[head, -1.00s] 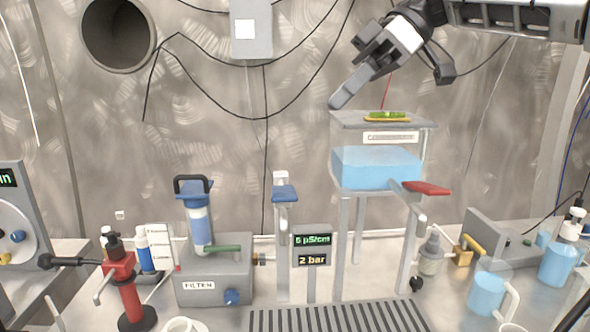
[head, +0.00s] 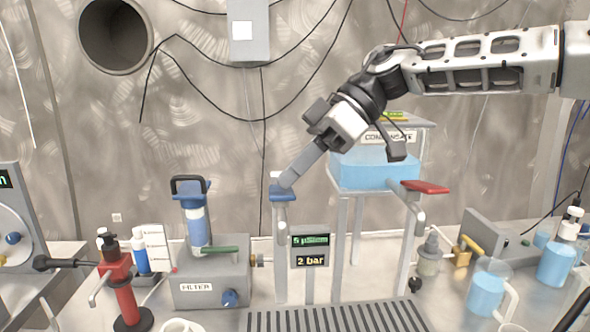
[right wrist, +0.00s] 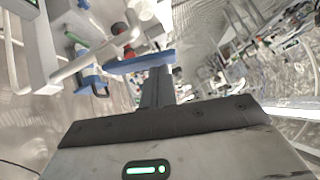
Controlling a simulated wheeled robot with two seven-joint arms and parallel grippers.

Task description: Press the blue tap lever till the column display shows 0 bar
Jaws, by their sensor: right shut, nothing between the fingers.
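The blue tap lever (head: 281,194) sits on top of a grey column tap in the middle of the head view. The column display (head: 310,260) beside it reads 2 bar, with a green conductivity line above. My right gripper (head: 287,183) is shut and empty, its fingertips right at the top of the blue lever; I cannot tell whether they touch. In the right wrist view the blue lever (right wrist: 140,63) lies just beyond the tips of the shut fingers (right wrist: 157,75). My left gripper is not in view.
A tank of blue liquid (head: 375,170) on legs, with a red lever (head: 425,187), stands right of the display. A grated drain (head: 335,317) lies in front.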

